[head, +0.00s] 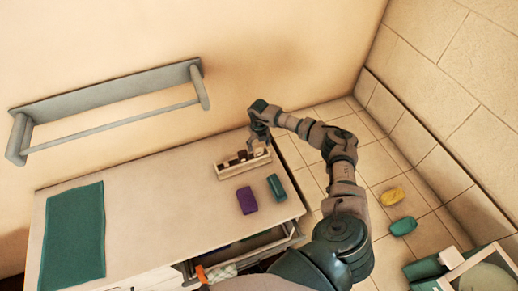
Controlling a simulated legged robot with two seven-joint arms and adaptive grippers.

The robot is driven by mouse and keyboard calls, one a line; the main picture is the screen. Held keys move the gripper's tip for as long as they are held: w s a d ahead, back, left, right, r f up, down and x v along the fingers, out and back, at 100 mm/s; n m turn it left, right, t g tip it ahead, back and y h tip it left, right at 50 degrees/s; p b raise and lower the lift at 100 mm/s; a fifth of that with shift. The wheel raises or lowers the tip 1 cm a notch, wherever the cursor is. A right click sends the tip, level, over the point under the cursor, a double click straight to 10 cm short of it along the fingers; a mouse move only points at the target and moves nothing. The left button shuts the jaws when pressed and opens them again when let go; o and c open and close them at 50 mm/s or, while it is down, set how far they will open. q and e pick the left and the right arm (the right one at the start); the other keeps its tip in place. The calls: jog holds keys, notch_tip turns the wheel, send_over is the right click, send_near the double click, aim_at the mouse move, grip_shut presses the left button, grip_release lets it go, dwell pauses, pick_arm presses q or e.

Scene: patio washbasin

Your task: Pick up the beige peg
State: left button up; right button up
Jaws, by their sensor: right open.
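A small beige box (245,170) stands on the counter near the wall and holds several small upright pieces. A pale piece at its right end, which looks like the beige peg (258,152), is small and partly hidden by my gripper. My right gripper (262,138) is open, pointing down just above the right end of the box. Whether its fingers touch the peg cannot be told.
A purple block (247,200) and a dark green block (277,188) lie in front of the box. An open drawer (245,250) is below. A green towel (75,232) lies at left; a grey rail (110,95) hangs above.

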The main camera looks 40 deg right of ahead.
notch_tip(320, 180, down, 2)
jog(key=shift+a+f, duration=0.1)
jog(key=shift+f, duration=0.1)
jog(key=shift+w+a+f, duration=0.1)
jog(key=shift+f, duration=0.2)
jog(key=c, duration=0.9)
pick_arm(q)
jog(key=shift+s+a+r, duration=0.2)
jog(key=shift+s+r, duration=0.1)
jog(key=shift+s, duration=0.4)
pick_arm(e)
jog(key=shift+c, duration=0.3)
